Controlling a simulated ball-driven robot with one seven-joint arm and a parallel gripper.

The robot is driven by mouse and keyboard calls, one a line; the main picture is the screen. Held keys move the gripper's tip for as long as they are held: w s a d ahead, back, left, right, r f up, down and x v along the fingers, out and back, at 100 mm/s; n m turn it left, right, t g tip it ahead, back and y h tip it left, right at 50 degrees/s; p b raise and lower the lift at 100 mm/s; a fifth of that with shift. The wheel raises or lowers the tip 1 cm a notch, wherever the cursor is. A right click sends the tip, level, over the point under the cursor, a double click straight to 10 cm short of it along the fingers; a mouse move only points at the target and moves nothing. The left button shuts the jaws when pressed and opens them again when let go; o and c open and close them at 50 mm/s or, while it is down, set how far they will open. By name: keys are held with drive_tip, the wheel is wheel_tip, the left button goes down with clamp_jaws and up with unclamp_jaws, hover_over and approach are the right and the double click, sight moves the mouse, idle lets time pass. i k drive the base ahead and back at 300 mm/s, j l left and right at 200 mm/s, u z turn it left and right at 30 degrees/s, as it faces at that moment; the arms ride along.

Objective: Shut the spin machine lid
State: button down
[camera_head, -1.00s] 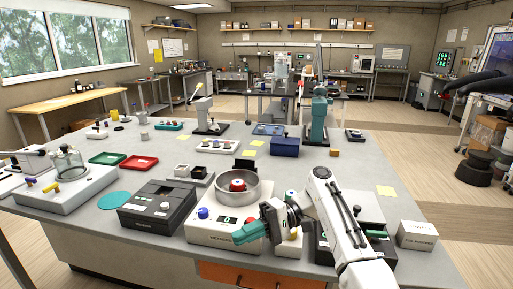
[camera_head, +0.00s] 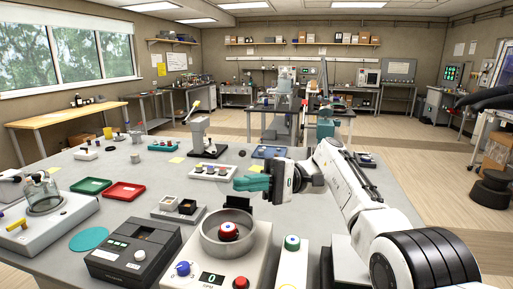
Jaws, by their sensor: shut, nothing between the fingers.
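The spin machine (camera_head: 213,257) is a white box at the front middle, with a round grey metal bowl (camera_head: 204,237), a blue knob, a display reading 0 and a red knob. The bowl is uncovered and a red-topped hub (camera_head: 229,231) shows inside it. A small dark upright piece (camera_head: 239,200) stands at the bowl's back rim; I cannot tell whether it is the lid or its hinge, and no other lid shows clearly. My gripper (camera_head: 241,183) has teal fingers, is shut and empty, and points left. It appears above and behind the bowl, apart from it.
A dark grey device (camera_head: 133,252) stands left of the spin machine, and a white unit with a green-ringed button (camera_head: 292,243) stands to its right. Small cups (camera_head: 178,205) sit behind left. Red (camera_head: 124,192) and green (camera_head: 91,186) trays lie farther left. My arm covers the right side.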

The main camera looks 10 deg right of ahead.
sight(232, 200)
drive_tip(key=i+l, duration=0.25)
drive_tip(key=i, duration=0.2)
drive_tip(key=i+l, duration=0.25)
drive_tip(key=i, duration=0.2)
drive_tip(key=i+l, duration=0.25)
drive_tip(key=i, duration=0.2)
